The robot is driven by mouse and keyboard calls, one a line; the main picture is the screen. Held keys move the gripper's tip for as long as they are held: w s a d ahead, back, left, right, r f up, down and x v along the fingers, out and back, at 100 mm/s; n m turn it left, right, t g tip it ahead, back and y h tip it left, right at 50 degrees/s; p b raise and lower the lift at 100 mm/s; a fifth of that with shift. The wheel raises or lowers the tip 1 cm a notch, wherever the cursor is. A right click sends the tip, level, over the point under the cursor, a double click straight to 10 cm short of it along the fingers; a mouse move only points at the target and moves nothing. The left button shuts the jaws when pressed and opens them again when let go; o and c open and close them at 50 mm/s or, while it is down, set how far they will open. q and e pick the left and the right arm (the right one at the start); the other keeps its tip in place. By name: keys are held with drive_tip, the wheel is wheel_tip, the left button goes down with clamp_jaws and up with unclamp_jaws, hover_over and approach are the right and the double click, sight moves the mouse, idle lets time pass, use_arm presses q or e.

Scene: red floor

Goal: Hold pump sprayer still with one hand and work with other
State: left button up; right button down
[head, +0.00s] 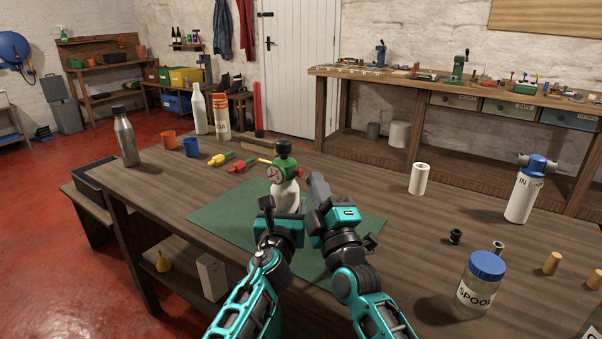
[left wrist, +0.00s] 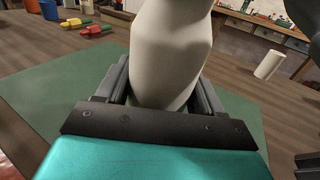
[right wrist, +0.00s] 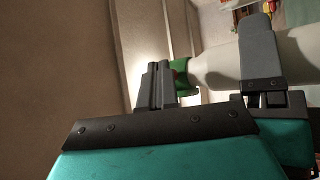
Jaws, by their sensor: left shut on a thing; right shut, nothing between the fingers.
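The pump sprayer (head: 286,193) has a white bottle, a green head with a round gauge, and a black knob on top. It stands upright on the green mat (head: 228,215). My left gripper (head: 284,216) is shut on the bottle's lower body; the left wrist view shows the white bottle (left wrist: 168,60) between its fingers (left wrist: 163,98). My right gripper (head: 318,184) is shut and empty, just right of the sprayer. In the right wrist view its closed fingers (right wrist: 156,85) are close to the green head (right wrist: 181,72); I cannot tell whether they touch.
Red and yellow-green tools (head: 231,162), two cups and bottles are at the back left of the table (head: 420,235). A white cylinder (head: 419,179), a blue-topped filter (head: 524,190) and a spool jar (head: 479,288) stand to the right.

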use_arm(q)
drive_tip(key=shift+d+r, duration=0.1)
use_arm(e)
drive_tip(key=shift+f, duration=0.2)
use_arm(q)
drive_tip(key=shift+a, duration=0.2)
use_arm(e)
drive_tip(key=shift+s+d+r, duration=0.15)
drive_tip(key=shift+s+d, duration=0.55)
drive_tip(key=shift+d, duration=0.35)
drive_tip(key=shift+s+d+r, duration=0.1)
drive_tip(key=shift+s+d, duration=0.6)
drive_tip(key=shift+d, duration=0.35)
use_arm(q)
drive_tip(key=shift+w, duration=0.1)
drive_tip(key=o, duration=1.4)
